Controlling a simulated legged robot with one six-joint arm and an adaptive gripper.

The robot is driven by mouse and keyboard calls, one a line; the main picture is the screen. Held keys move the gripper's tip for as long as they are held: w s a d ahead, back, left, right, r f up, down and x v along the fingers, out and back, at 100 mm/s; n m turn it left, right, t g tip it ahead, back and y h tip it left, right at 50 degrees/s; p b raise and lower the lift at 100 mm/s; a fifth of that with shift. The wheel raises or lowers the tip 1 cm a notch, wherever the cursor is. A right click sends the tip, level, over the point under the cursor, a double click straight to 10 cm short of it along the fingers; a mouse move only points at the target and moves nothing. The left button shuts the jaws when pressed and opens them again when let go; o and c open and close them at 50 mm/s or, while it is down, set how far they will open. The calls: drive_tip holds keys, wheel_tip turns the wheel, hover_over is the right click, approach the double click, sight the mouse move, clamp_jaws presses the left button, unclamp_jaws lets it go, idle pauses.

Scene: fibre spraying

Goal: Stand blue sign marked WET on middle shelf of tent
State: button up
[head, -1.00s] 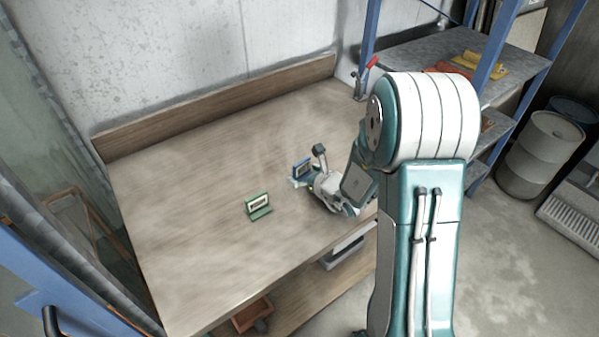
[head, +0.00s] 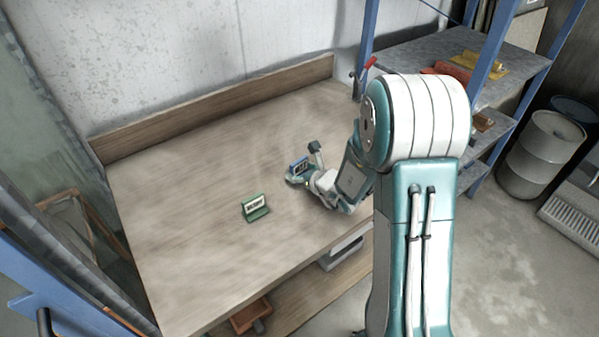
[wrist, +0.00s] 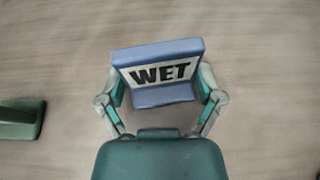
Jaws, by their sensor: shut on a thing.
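The blue sign (wrist: 158,52) with black WET lettering on a white panel is between the fingers of my gripper (wrist: 160,92) in the wrist view. The fingers are shut on its two sides. In the head view the blue sign (head: 298,166) is upright at my gripper (head: 299,178), over the right part of the wooden table; I cannot tell whether its base touches the tabletop. The tent and its middle shelf cannot be clearly made out in these frames.
A green sign (head: 255,206) stands on the wooden table (head: 190,230), left of my gripper; its edge shows in the wrist view (wrist: 20,119). A blue-posted shelf rack (head: 487,70) with yellow and orange items stands at the right. A grey barrel (head: 540,155) is beyond it.

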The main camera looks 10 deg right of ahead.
sight(300, 162)
drive_tip(key=r, duration=0.3)
drive_tip(key=shift+s+r, duration=0.3)
drive_tip(key=w+r+v, duration=0.1)
drive_tip(key=r+v, duration=0.1)
drive_tip(key=v, duration=1.4)
drive_tip(key=shift+a+r, duration=0.15)
drive_tip(key=shift+r, duration=0.2)
